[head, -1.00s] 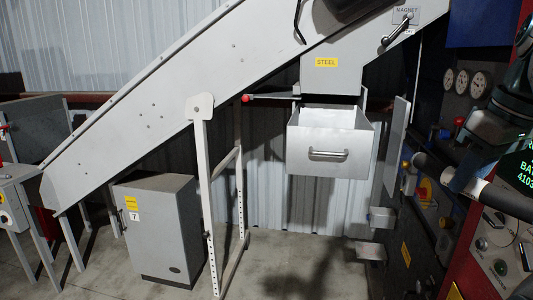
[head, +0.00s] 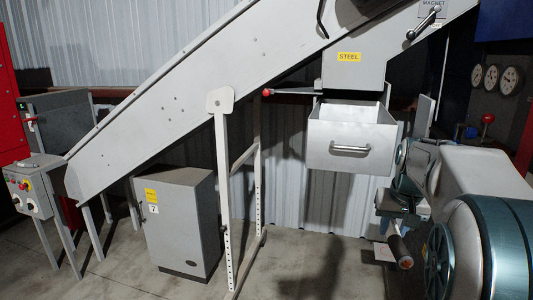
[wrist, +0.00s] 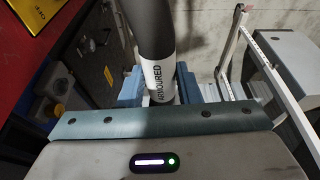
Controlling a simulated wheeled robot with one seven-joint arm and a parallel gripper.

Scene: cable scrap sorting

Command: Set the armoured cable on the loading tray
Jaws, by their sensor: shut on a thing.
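My gripper (wrist: 160,92) is shut on the armoured cable (wrist: 150,35). In the wrist view the cable is a thick black length with a white band reading "ARMOURED", between the blue fingers. In the head view my gripper (head: 393,207) is at the lower right, and the cable (head: 399,246) slants down below it with a copper-coloured end. The cable is held clear of the floor. I cannot make out a loading tray in either view.
A sloped grey conveyor (head: 170,105) crosses the head view on white legs. A steel bin (head: 350,147) hangs under the chute marked STEEL. A grey cabinet (head: 180,225) marked 7 and a control box (head: 30,185) stand left. Some floor in front is bare.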

